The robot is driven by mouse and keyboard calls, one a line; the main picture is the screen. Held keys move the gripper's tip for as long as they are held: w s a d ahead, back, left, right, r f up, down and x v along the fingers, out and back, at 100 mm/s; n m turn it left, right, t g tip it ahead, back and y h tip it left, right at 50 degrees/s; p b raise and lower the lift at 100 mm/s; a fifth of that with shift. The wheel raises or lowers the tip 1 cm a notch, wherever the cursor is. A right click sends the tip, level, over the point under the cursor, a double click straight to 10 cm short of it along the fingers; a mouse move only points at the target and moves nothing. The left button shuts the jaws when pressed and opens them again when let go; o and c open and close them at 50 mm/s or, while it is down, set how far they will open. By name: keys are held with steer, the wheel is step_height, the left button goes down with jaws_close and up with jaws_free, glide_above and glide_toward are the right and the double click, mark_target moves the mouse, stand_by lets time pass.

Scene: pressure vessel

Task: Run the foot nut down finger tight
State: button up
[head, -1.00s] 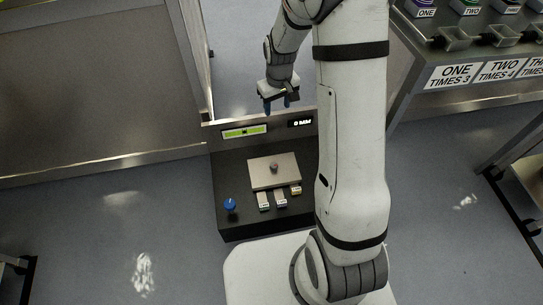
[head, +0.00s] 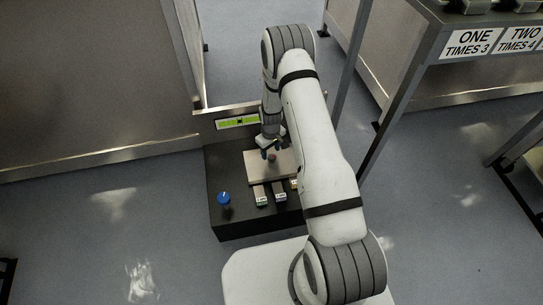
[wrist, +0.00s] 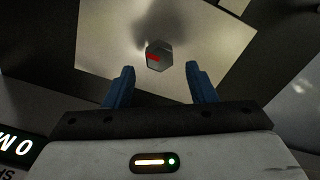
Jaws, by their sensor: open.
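The foot nut (wrist: 159,56) is a small grey hexagonal piece with a red mark on top, standing on a pale square plate (wrist: 100,30) in the wrist view. In the head view the nut (head: 272,157) looks small and brownish on the plate (head: 256,171). My gripper (wrist: 160,78) is open, its two blue fingers apart and empty. In the wrist view the nut shows between and a little beyond the fingertips. In the head view my gripper (head: 268,154) is over the plate, close to the nut. I cannot tell the height gap.
The plate is on a black base (head: 228,220) with a blue knob (head: 224,198) at its left and labelled blocks (head: 261,196) at its front. A green level display (head: 238,122) stands behind. A bench with "ONE TIMES 3" labels (head: 472,44) is at the right.

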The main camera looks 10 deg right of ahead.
mark_target(271, 156)
steer(key=shift+f+b, duration=0.3)
steer(key=shift+f, duration=1.2)
steer(key=shift+c, duration=0.3)
steer(key=shift+d, duration=0.1)
steer(key=c, duration=0.9)
